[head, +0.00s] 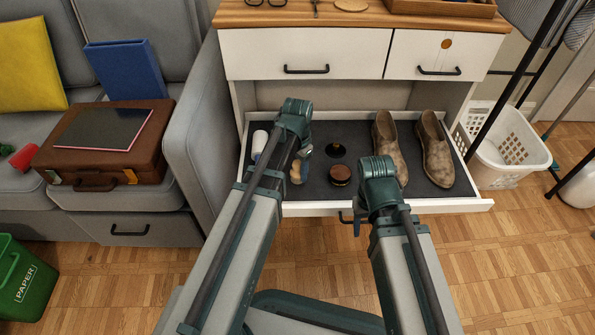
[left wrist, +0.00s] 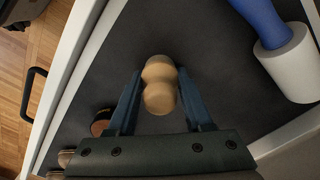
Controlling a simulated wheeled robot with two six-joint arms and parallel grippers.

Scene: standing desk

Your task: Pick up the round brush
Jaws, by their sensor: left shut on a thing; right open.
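The round brush, a pale wooden piece with a rounded, waisted top (left wrist: 159,85), is between the fingers of my left gripper (left wrist: 160,98) in the left wrist view. The gripper is shut on it. In the head view, my left gripper (head: 301,168) is low in the open drawer, and a tan bit of the brush (head: 295,173) shows beside it. The brush's underside is hidden, so I cannot tell whether it touches the drawer floor. My right gripper (head: 358,224) is open and empty at the drawer's front edge, partly hidden by its own arm.
The open drawer (head: 470,205) also holds a brown-topped round tin (head: 340,174), a dark round tin (head: 335,149), brown shoes (head: 438,150) and a white roller (head: 259,142) with a blue handle (left wrist: 262,20). A white basket (head: 510,150) stands right, a grey sofa (head: 195,130) left.

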